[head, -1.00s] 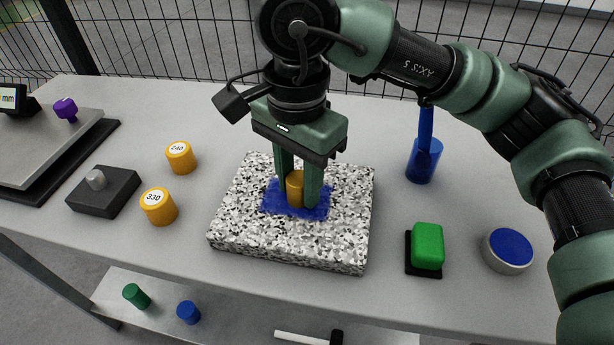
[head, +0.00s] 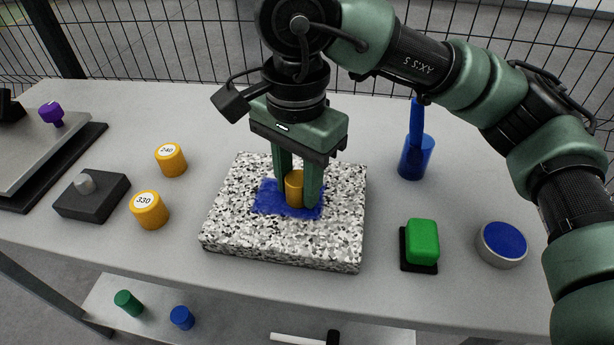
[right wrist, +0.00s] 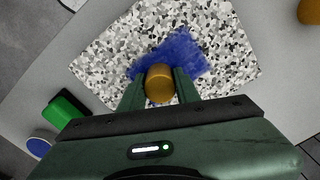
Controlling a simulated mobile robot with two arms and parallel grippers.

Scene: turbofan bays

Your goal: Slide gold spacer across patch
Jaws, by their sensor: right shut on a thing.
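A gold spacer (head: 294,188) stands upright on the blue patch (head: 270,198) of a speckled stone plate (head: 235,231). My right gripper (head: 297,200) is shut on the spacer, one finger on each side. In the head view the spacer is at the right part of the patch, with more blue showing to its left. In the right wrist view the spacer (right wrist: 159,84) sits between the fingers at the near edge of the patch (right wrist: 185,55). My left gripper is in neither view now.
Gold spacers marked 240 (head: 171,160) and 330 (head: 149,209) stand left of the plate, near a dark block (head: 92,196) with a grey knob. To the right are a green block (head: 422,240), a blue-topped round tin (head: 502,245) and a blue holder (head: 415,158).

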